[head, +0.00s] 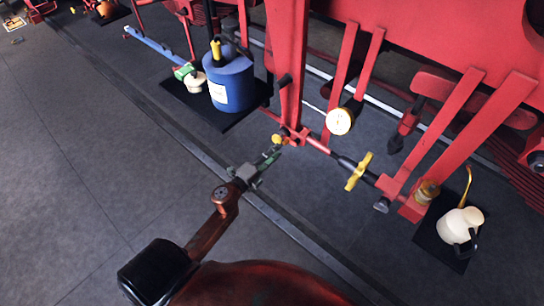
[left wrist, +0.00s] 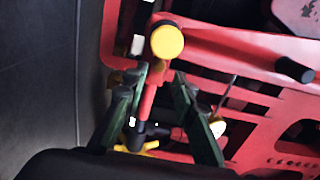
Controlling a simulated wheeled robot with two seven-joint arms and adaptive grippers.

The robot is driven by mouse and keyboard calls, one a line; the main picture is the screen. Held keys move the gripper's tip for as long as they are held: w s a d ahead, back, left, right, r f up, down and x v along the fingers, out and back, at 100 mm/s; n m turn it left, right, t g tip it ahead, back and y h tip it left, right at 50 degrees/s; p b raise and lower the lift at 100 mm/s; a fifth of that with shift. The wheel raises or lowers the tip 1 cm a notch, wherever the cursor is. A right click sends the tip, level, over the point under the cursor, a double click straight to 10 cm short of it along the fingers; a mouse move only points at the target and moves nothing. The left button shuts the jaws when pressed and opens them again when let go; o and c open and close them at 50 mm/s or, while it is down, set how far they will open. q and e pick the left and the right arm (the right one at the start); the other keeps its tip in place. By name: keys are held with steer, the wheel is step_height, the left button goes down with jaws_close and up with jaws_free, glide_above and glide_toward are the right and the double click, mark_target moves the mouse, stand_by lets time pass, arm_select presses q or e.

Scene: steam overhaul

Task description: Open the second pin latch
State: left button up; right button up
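A round yellow knob (head: 278,139) sits on a red bracket at the foot of a red upright; it looks like a pin latch, but I cannot tell which one. In the left wrist view the yellow knob (left wrist: 166,42) shows large, just past the fingertips. My left gripper (head: 270,157) is just below the knob in the head view. Its green fingers (left wrist: 158,78) are spread, with no object held between them. A brass-coloured fitting (head: 427,190) sits on another red bracket at the right. My right gripper is in neither view.
A red bar with a yellow handle (head: 358,172) runs right from the knob. A dial gauge (head: 339,121) hangs above it. A blue canister (head: 231,80) stands on a dark mat behind; a cream oil can (head: 460,225) stands at the right.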

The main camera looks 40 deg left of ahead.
mark_target(284, 144)
arm_select(q)
steer(key=shift+w+d, duration=0.15)
steer(key=shift+w, duration=2.4)
jaws_close()
steer(key=shift+f, duration=0.1)
steer(key=shift+f, duration=0.1)
